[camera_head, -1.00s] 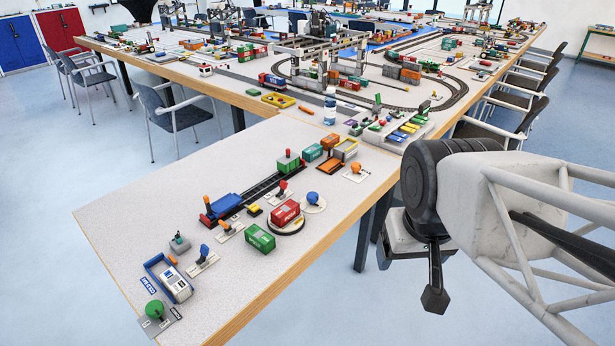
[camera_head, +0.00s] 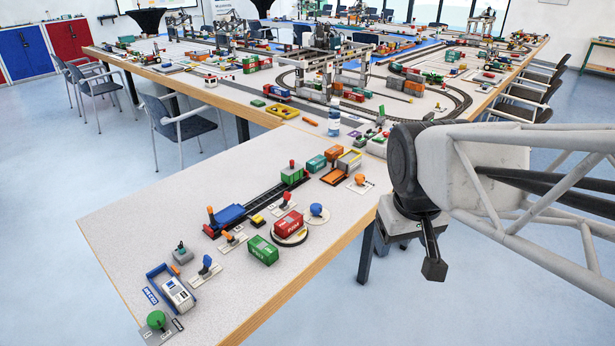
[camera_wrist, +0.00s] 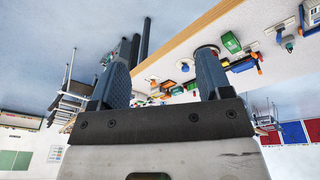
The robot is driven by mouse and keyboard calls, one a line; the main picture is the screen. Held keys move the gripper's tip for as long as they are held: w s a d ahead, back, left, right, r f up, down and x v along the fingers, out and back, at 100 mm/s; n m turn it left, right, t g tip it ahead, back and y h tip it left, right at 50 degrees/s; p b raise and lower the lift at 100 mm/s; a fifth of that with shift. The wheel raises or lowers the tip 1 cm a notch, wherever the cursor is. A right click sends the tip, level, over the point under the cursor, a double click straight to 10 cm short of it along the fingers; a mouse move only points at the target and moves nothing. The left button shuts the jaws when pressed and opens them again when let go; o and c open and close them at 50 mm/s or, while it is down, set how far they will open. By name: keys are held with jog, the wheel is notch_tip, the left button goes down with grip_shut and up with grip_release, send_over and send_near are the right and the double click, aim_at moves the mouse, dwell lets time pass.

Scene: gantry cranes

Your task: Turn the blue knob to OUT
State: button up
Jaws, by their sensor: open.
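The blue knob (camera_head: 316,209) stands on a round pale base near the right edge of the near white table (camera_head: 130,215), right of the red container. Its pointer direction and any OUT label are too small to read. My gripper (camera_head: 433,268) hangs beyond the table's right edge, over the floor, to the right of the knob and apart from it. In the wrist view, the two dark fingers of my gripper (camera_wrist: 162,72) are spread with nothing between them but the distant table scene, seen upside down.
Near the knob are a red container (camera_head: 289,224) on a round turntable, a green container (camera_head: 263,250) and an orange knob (camera_head: 360,179). A blue lever (camera_head: 206,263) and a green knob (camera_head: 156,320) stand nearer the front. A bottle (camera_head: 334,118) stands behind.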

jog(key=w+a+n+g+h, duration=0.1)
jog(key=w+n, duration=0.3)
jog(key=w, duration=1)
jog(key=n+g+h, duration=0.1)
jog(key=n+h, duration=0.2)
jog(key=n, duration=1)
send_over(316, 206)
jog(key=a, duration=0.3)
notch_tip(316, 206, down, 26)
jog(key=shift+a+f, duration=0.15)
jog(key=shift+f, duration=0.15)
jog(key=shift+x, duration=3.8)
jog(key=shift+s, duration=0.15)
